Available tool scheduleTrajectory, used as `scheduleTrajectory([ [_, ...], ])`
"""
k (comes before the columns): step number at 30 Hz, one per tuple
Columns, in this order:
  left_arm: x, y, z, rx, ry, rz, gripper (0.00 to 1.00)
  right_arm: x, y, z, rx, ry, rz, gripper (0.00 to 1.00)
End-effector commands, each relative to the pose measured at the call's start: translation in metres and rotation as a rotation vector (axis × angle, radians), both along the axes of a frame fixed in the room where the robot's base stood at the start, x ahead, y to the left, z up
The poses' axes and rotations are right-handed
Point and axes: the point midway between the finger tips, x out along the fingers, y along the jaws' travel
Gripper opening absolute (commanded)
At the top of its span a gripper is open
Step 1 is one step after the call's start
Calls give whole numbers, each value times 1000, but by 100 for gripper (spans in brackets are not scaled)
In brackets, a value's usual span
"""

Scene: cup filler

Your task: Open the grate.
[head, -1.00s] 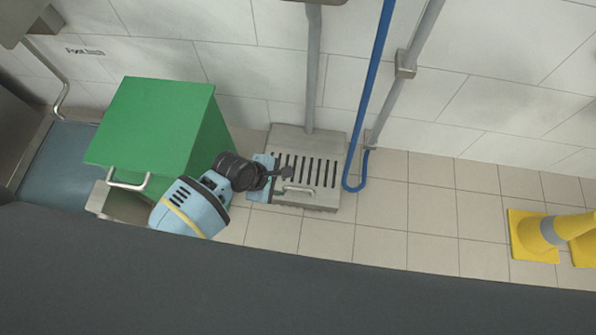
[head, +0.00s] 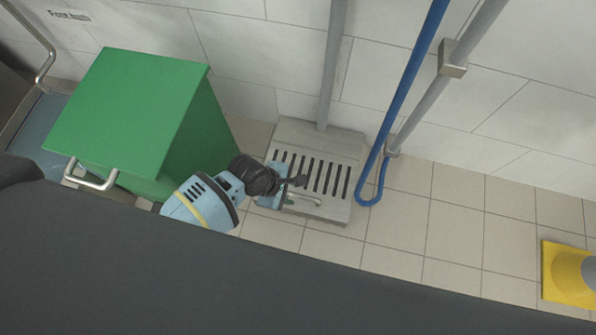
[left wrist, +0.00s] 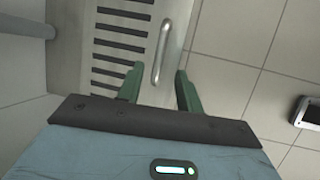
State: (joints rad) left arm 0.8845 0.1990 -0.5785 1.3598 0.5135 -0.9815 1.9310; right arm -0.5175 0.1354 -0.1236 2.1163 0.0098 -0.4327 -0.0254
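The grate (head: 345,186) is a grey metal cover with dark slots, lying flat on the floor against the wall. Its bar handle (head: 305,197) is on the near edge; the handle also shows in the left wrist view (left wrist: 162,50). My left gripper (head: 297,189) is at the grate's near left part, beside the handle. In the left wrist view its two green fingers (left wrist: 159,72) are apart, and the near end of the handle appears between them. I cannot tell whether they touch it. My right gripper is not in view.
A green bin (head: 130,105) with a handle stands left of the grate. A grey pipe (head: 333,65) comes down behind the grate. A blue hose (head: 400,90) hangs to its right. A yellow object (head: 567,275) stands at the far right. Tiled floor between is clear.

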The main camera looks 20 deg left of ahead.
Motion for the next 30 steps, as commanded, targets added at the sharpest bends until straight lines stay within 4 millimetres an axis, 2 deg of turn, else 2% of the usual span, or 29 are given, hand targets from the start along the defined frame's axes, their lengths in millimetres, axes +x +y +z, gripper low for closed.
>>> scheduleTrajectory([
  [1,1,-3,-12,0,3,-2,36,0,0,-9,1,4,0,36],
  [3,3,-7,-21,0,2,-2,36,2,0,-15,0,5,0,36],
  [9,7,-16,-40,0,2,-1,36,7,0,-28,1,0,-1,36],
  [23,9,-20,-45,0,-1,-1,36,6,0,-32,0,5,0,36],
  [30,9,-19,-46,0,0,-1,5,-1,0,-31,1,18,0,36],
])
